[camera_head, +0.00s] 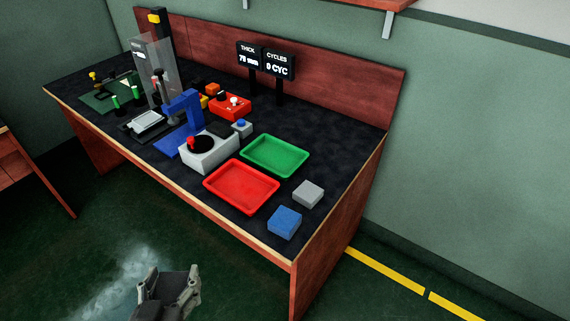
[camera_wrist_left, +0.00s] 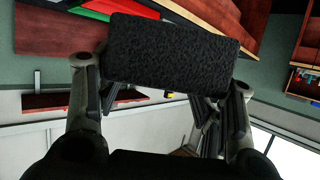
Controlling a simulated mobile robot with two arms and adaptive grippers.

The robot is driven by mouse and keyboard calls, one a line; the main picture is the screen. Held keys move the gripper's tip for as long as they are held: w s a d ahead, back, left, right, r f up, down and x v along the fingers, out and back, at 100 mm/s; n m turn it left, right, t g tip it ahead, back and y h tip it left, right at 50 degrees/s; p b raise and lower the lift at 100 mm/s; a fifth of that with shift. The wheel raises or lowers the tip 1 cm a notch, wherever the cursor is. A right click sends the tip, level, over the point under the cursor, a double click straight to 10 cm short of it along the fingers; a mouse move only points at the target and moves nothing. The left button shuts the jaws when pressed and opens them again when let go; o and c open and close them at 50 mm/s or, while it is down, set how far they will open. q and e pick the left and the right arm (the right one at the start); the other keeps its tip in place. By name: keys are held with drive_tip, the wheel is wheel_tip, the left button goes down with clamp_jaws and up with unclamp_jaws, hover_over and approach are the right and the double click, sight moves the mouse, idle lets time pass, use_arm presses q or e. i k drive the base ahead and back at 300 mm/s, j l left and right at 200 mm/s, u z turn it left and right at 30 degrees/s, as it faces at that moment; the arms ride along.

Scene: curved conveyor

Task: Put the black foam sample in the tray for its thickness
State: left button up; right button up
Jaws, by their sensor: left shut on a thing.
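The black foam sample (camera_wrist_left: 170,55) is a dark, speckled block held between the fingers of my left gripper (camera_head: 168,288), as the left wrist view shows. In the head view this gripper is at the bottom, over the floor in front of the workbench and apart from it. The red tray (camera_head: 241,207) lies near the bench's front edge. The green tray (camera_head: 275,175) lies just behind it. Both trays look empty. A display (camera_head: 265,61) at the back reads THICK, with a value in mm too small to read surely, and 0 CYC. My right gripper is not in view.
A blue block (camera_head: 284,222) and a grey block (camera_head: 308,194) lie right of the trays. A grey and blue device with a red knob (camera_head: 208,151) stands left of them. A clear upright panel (camera_head: 157,70) and a red control box (camera_head: 230,106) are farther left and back.

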sight(274, 159)
drive_tip(key=i+l+u, duration=0.15)
drive_tip(key=l+u, duration=0.25)
drive_tip(key=l, duration=0.7)
drive_tip(key=l+u, duration=0.4)
drive_tip(key=l, duration=0.65)
drive_tip(key=i+l+u, duration=0.1)
drive_tip(key=i+l, duration=0.2)
drive_tip(key=i+l+u, duration=0.1)
drive_tip(key=i+l, duration=0.15)
drive_tip(key=l, duration=0.15)
drive_tip(key=i+l+u, duration=0.1)
drive_tip(key=i+l, duration=0.15)
drive_tip(key=l, duration=0.15)
drive_tip(key=i+l+u, duration=0.1)
drive_tip(key=i+l, duration=0.15)
drive_tip(key=l, duration=0.15)
